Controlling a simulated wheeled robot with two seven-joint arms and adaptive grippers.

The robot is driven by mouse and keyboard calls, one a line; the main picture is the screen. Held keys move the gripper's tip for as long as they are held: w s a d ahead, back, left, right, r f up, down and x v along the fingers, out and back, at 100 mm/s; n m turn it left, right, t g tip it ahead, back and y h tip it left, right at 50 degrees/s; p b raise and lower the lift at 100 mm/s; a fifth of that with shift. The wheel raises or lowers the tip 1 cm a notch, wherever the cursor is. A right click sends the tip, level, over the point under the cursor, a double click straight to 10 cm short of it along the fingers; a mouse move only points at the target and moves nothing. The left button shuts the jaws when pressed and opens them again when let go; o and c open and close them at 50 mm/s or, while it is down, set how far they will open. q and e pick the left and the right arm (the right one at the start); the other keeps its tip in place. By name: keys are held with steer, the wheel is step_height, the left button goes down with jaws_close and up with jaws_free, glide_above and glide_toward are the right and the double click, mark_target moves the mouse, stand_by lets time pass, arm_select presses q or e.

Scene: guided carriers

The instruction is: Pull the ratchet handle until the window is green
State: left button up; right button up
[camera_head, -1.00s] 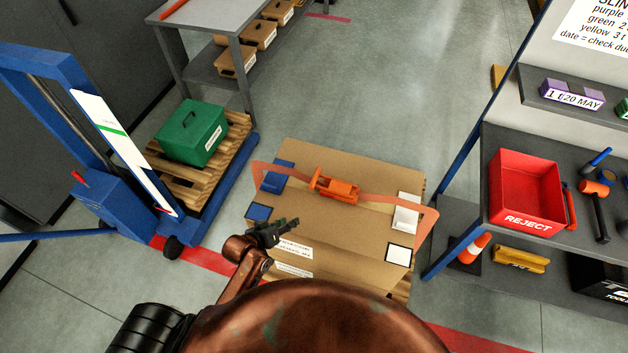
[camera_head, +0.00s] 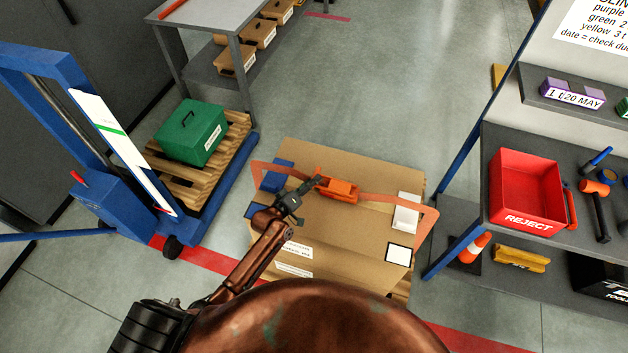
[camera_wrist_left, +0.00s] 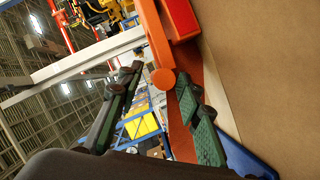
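An orange ratchet (camera_head: 340,189) sits on an orange strap (camera_head: 382,201) across the top of a large cardboard carton (camera_head: 345,245). Its handle end points left, partly hidden by my left gripper (camera_head: 305,187). In the left wrist view, my left gripper (camera_wrist_left: 160,77) has its two dark green fingers apart. The round orange handle end (camera_wrist_left: 163,78) shows between the fingertips, nearer the right finger; I cannot tell if it touches. The red-orange ratchet body (camera_wrist_left: 180,18) is beyond, at the top. My right gripper is out of view.
A blue lift (camera_head: 105,205) with a green box (camera_head: 192,132) stands left. A grey shelf rack with a red REJECT bin (camera_head: 525,190) stands right. The floor behind the carton is clear.

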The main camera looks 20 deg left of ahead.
arm_select(q)
steer(key=shift+x, duration=1.05)
steer(key=shift+c, duration=0.2)
jaws_close()
